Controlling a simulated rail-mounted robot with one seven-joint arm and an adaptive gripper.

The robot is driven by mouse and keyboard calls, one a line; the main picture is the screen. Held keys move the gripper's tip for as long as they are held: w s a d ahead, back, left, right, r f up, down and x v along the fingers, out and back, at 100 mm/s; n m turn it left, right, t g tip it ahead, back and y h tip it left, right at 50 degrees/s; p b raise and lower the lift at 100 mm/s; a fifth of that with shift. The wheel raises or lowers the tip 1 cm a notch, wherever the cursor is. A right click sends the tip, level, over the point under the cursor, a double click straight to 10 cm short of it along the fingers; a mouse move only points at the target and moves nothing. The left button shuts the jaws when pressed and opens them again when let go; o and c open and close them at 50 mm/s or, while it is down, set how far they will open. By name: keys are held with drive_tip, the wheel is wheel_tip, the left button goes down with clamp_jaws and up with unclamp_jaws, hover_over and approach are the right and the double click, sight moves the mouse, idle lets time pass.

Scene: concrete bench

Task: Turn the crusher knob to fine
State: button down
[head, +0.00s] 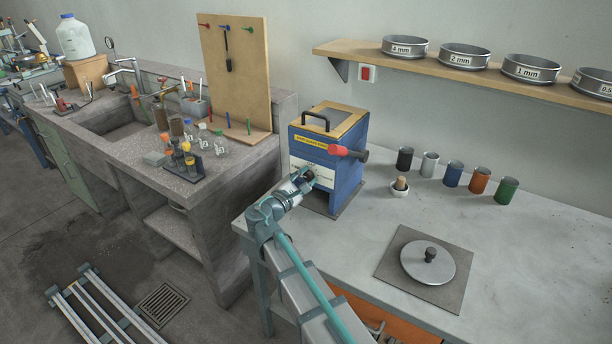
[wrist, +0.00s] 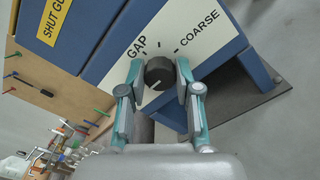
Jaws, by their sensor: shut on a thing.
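The blue crusher (head: 340,170) stands on the concrete bench with a white dial plate on its front. In the wrist view the dark round knob (wrist: 159,70) sits on that plate (wrist: 195,30), which is tilted in the picture and reads GAP and COARSE. A pale pointer line on the knob points toward the lower left of the picture, away from COARSE. My gripper (wrist: 160,78) has a finger on each side of the knob and is shut on it. No FINE label is readable; that side of the plate is behind my gripper. In the head view my gripper (head: 303,180) is at the crusher's front and covers the knob.
A lidded round pan (head: 428,262) lies on a dark mat nearer the front. Sieves sit on the shelf (head: 480,75) above.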

idle(0.5)
drive_tip(key=c, duration=0.8)
unclamp_jaws()
drive_tip(key=v, duration=1.2)
